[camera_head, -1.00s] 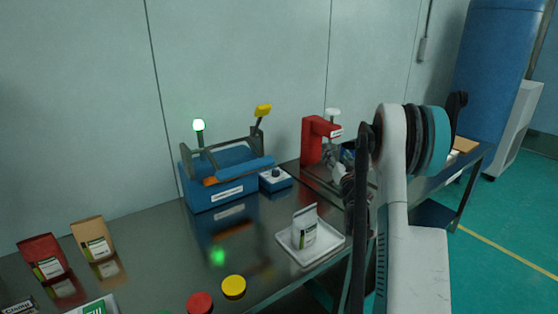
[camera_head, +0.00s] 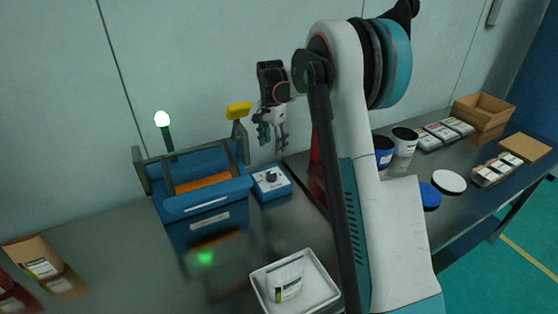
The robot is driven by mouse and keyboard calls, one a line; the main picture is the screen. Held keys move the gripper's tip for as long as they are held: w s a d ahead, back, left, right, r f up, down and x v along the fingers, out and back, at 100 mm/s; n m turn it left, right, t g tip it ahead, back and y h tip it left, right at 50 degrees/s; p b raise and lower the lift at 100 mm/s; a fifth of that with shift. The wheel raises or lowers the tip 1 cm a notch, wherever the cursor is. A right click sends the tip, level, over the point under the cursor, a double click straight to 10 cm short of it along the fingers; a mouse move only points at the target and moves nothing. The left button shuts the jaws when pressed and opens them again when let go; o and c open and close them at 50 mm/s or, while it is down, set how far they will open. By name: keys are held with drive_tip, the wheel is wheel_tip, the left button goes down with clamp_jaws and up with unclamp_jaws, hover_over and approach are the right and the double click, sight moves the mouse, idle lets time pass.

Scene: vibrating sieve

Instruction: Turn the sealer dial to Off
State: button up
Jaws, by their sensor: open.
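The dial's setting is too small to read. My gripper (camera_head: 272,145) is open and empty, pointing down above and behind the dial box, apart from it.
A white tray (camera_head: 262,292) with a pouch (camera_head: 287,280) stands in front of the dial box. A red device (camera_head: 317,170) is partly hidden behind my arm. Cups, lids and cardboard boxes (camera_head: 484,117) stand on the right. Table in front of the sealer is mostly clear.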

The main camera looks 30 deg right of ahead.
sight(271, 173)
drive_tip(key=f+b, duration=0.1)
drive_tip(key=f, duration=0.3)
drive_tip(key=f+b, duration=0.1)
drive_tip(key=f, duration=0.4)
drive_tip(key=a+f+b, duration=0.1)
drive_tip(key=f+b, duration=0.1)
drive_tip(key=f, duration=0.2)
drive_tip(key=shift+s+f, duration=0.15)
drive_tip(key=c, duration=1.1)
